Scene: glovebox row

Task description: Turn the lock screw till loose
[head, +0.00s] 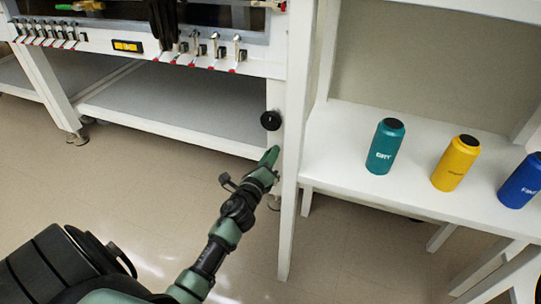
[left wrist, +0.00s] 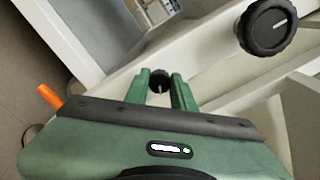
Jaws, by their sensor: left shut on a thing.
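The lock screw (left wrist: 159,78) is a small black knob that shows between the green fingers of my left gripper (left wrist: 160,92) in the left wrist view. The fingers are shut on it, one on each side. In the head view my left gripper (head: 270,157) reaches up to the white post at the bench end and hides the screw. A larger black round knob (head: 271,120) sits just above my gripper. It also shows in the left wrist view (left wrist: 267,27), with a white mark on its face. My right gripper is not in view.
A white shelf (head: 330,170) at the right holds a teal bottle (head: 385,147), a yellow bottle (head: 456,163) and a blue bottle (head: 522,182). The glovebox front (head: 100,38) at the upper left carries several small valves. The floor (head: 130,200) in front is clear.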

